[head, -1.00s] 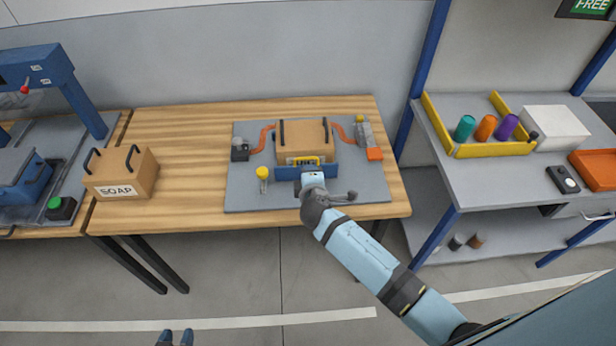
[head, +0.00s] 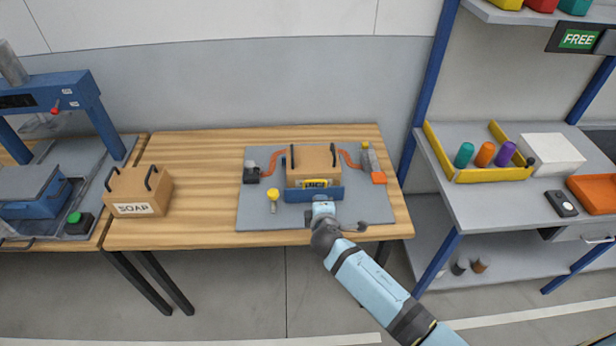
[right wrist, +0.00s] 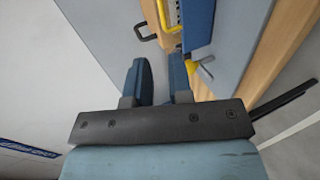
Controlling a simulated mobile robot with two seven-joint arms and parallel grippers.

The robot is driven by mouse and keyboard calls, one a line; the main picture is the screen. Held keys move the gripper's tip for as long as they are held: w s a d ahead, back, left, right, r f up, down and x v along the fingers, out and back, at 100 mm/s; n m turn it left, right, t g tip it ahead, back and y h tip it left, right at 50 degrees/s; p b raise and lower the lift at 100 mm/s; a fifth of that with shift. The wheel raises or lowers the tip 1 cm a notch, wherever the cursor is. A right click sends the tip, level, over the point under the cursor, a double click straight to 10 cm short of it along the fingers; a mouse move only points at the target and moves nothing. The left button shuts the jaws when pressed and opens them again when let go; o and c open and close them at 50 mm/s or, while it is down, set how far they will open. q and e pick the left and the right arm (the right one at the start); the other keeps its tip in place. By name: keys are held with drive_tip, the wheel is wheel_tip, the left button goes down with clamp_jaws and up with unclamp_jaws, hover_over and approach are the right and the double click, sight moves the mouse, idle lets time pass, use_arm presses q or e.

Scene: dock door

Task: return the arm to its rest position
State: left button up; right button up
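My right arm reaches in from the lower right of the head view. Its gripper (head: 322,208) is just in front of the blue bracket (head: 328,194) on the grey plate; the arm hides its fingers there. In the right wrist view two dark blue fingers of the gripper (right wrist: 159,72) stand apart with nothing between them. A cardboard box (head: 312,164) with black handles and a yellow-framed label sits behind the bracket. The bracket also shows in the right wrist view (right wrist: 198,24). My left gripper is not in view.
The grey plate (head: 262,217) also bears a yellow-topped post (head: 273,196) and clamps with orange hoses. A SOAP box (head: 138,192) stands on the wooden table (head: 205,190) at left. A shelf with a yellow-edged tray (head: 488,176) stands at right. Open floor lies in front.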

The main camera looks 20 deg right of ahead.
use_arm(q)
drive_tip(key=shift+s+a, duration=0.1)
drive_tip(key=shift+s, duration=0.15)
use_arm(e)
drive_tip(key=s+f+m+y, duration=0.1)
drive_tip(key=s+m, duration=0.3)
drive_tip(key=s, duration=0.5)
drive_tip(key=s+a+f+m+g+y, duration=0.1)
drive_tip(key=s+f+m+y, duration=0.1)
drive_tip(key=s, duration=0.8)
drive_tip(key=s+f+m+g+y, duration=0.1)
drive_tip(key=s+f+m+y, duration=0.1)
drive_tip(key=s+m, duration=0.4)
drive_tip(key=s+y, duration=0.1)
drive_tip(key=s, duration=0.3)
drive_tip(key=shift+s+a+y, duration=0.25)
drive_tip(key=shift+a+y, duration=0.05)
drive_tip(key=shift+a, duration=0.05)
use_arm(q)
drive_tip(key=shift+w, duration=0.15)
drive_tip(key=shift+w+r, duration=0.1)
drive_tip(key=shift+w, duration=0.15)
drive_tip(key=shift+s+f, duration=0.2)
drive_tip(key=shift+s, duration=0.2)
